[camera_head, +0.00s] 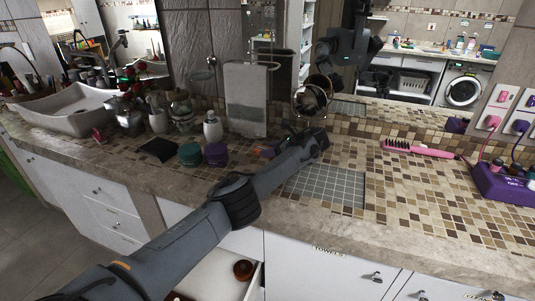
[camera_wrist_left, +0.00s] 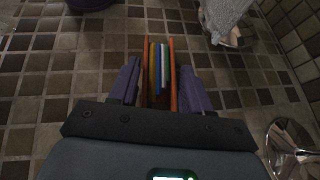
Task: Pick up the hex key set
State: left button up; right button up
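The hex key set (camera_wrist_left: 158,72) shows in the left wrist view as upright orange, yellow, blue and white strips between the fingers of my left gripper (camera_wrist_left: 159,78). The fingers flank its orange outer sides very closely; I cannot tell whether they touch it. In the head view the set (camera_head: 267,153) is a small orange and blue patch on the tiled counter, partly hidden by my left gripper (camera_head: 277,146). My left arm reaches across the counter from the lower left. My right gripper is not in view.
Purple and teal jars (camera_head: 215,155) stand left of the set. A grey towel (camera_head: 246,98) hangs behind, and a round mirror (camera_head: 311,97) stands near the wall. A grey grid mat (camera_head: 335,187), pink brush (camera_head: 418,149) and purple box (camera_head: 503,182) are to the right.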

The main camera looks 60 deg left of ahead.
pick_arm(q)
jog(key=c, duration=0.7)
